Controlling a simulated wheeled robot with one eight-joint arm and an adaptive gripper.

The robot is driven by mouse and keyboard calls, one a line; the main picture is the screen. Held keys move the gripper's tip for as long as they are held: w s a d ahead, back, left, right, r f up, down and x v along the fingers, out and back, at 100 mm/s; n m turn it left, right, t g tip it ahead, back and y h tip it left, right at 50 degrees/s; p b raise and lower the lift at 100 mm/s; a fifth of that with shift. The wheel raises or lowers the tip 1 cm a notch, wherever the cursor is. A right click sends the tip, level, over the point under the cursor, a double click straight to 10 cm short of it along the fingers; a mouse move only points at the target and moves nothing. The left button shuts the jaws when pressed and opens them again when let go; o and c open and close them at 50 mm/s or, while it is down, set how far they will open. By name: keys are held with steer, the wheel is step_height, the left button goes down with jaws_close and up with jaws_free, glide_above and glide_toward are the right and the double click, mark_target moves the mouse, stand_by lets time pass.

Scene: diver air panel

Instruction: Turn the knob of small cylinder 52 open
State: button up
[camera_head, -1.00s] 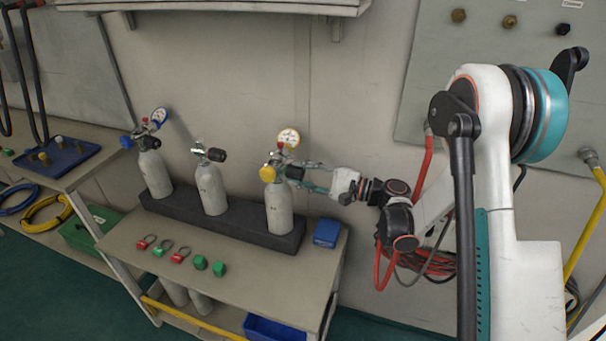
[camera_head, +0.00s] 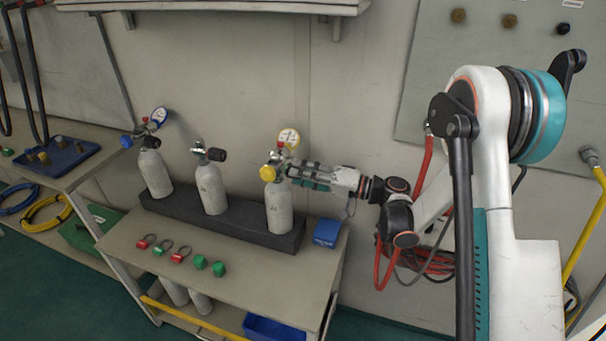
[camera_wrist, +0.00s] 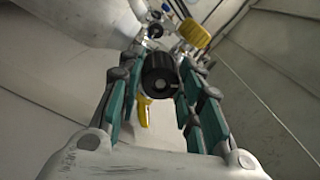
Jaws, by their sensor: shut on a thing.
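The rightmost grey cylinder (camera_head: 279,210) stands upright in the dark rack; its number is too small to read. Its valve carries a yellow knob (camera_head: 267,173) on the left and a round gauge (camera_head: 288,138) above. My gripper (camera_head: 292,171) reaches in from the right at valve height. In the wrist view, a black ribbed knob (camera_wrist: 159,75) sits between my teal finger pads, and my gripper (camera_wrist: 160,82) is shut on it. The yellow knob (camera_wrist: 194,34) shows beyond it. In the head view, my fingers mostly hide the black knob.
Two more cylinders stand left in the rack (camera_head: 240,222), the middle one (camera_head: 211,188) and the left one (camera_head: 154,174). Red and green fittings (camera_head: 180,255) lie on the bench front. A blue box (camera_head: 326,232) sits right of the rack. The wall is close behind.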

steer(key=shift+w+r+n+h, duration=0.1)
steer(key=shift+n+h, duration=0.3)
steer(key=shift+n, duration=14.1)
steer(key=o, duration=1.1)
